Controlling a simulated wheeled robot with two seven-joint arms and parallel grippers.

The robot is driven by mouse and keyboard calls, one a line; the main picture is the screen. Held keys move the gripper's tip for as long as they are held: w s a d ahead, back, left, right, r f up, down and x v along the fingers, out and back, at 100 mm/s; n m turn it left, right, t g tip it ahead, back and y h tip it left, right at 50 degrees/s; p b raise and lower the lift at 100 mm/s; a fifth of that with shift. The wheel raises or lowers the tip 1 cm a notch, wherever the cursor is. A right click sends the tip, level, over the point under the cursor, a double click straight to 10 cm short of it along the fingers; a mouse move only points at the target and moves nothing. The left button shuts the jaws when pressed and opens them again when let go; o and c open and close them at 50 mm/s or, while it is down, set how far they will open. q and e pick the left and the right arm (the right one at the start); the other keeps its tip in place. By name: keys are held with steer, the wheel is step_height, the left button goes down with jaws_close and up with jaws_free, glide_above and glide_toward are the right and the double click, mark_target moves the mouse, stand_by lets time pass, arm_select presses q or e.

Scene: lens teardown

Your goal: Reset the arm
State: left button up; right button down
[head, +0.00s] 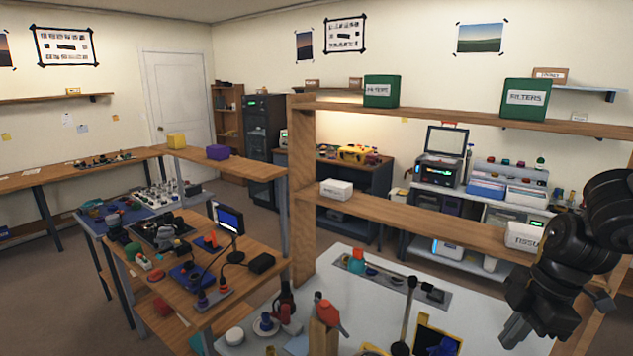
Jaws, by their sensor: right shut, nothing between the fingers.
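My right gripper (511,335) is at the lower right of the head view, at the end of my black right arm. Its fingers point down and are closed with nothing between them. It hangs in front of the wooden shelf and over the right part of the white worktable (345,268). My left gripper and arm are not in view.
A wooden shelf frame (303,205) rises behind the worktable, with a white box (336,189) and a tissue box (525,235) on its lower board. A cluttered wooden bench (185,300) is left.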

steer(key=s+d+f+m+t, duration=0.1)
steer(key=d+f+m+t, duration=0.3)
steer(key=f, duration=0.5)
steer(key=s+d+f+m+t, duration=0.1)
steer(key=d+f+m+t, duration=0.15)
steer(key=f+t, duration=0.4)
steer(key=s+a+f+m+g+h, duration=0.2)
steer(key=s+a+f+m, duration=0.1)
steer(key=s+f, duration=0.25)
steer(key=s+a+f+m+g+h, duration=0.2)
steer(key=s+f+m, duration=0.15)
steer(key=f, duration=0.35)
steer(key=s+a+f+m+g+y, duration=0.2)
steer(key=s+a+f+g, duration=0.15)
steer(key=s+a, duration=0.7)
step_height(320, 180, down, 30)
steer(key=w+g+b, duration=0.1)
steer(key=g+b, duration=0.1)
steer(key=b, duration=0.4)
arm_select(q)
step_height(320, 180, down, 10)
steer(key=b, duration=0.4)
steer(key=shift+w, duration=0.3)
arm_select(e)
steer(key=s+d+f, duration=0.2)
steer(key=s+f, duration=1.4)
steer(key=f, duration=0.5)
steer(key=shift+s+n+g+h, duration=0.3)
steer(key=shift+n+g, duration=0.1)
